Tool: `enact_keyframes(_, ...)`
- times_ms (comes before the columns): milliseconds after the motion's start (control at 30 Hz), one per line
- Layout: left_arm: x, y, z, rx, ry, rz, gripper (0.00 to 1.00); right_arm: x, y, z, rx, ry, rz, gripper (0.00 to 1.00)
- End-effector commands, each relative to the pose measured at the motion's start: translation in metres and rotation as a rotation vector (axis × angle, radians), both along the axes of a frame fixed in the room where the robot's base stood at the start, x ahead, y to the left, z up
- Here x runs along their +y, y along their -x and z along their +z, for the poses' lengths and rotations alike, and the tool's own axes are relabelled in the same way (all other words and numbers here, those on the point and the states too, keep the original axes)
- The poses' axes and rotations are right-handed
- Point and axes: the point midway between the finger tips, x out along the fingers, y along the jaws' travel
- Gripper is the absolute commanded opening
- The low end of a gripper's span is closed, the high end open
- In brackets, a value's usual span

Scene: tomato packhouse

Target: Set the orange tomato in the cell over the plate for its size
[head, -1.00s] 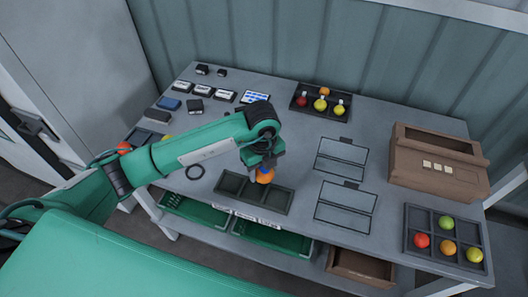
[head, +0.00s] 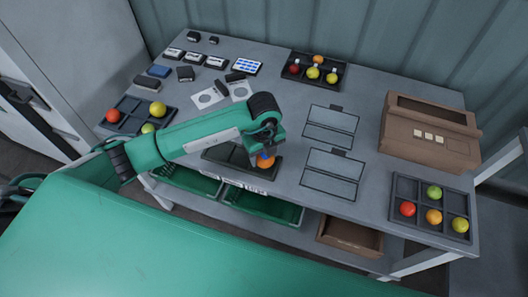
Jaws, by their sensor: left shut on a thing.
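My left gripper (head: 266,150) points down and is shut on the orange tomato (head: 265,161). The tomato is at the right-hand cell of the dark three-cell tray (head: 215,155) near the table's front edge. I cannot tell whether it touches the cell floor. The gripper and forearm cover part of the tray; its left and middle cells look empty where they show. The plates at the tray's front are not readable in this view. My right gripper is not in view.
Dark trays with tomatoes stand at the left (head: 122,127), back (head: 288,80) and right (head: 395,198). Two white cards with circles (head: 205,99) lie behind my arm. Two framed panels (head: 331,128) lie right of the gripper. A brown box (head: 410,145) stands further right.

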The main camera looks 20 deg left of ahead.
Motion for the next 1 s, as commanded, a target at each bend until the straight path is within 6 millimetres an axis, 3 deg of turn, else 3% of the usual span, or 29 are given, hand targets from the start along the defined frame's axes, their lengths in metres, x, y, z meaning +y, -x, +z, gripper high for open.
enact_keyframes(1000,0.0003,-0.0004,-0.0073,-0.001,-0.001,0.0,0.42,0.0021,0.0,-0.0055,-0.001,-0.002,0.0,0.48)
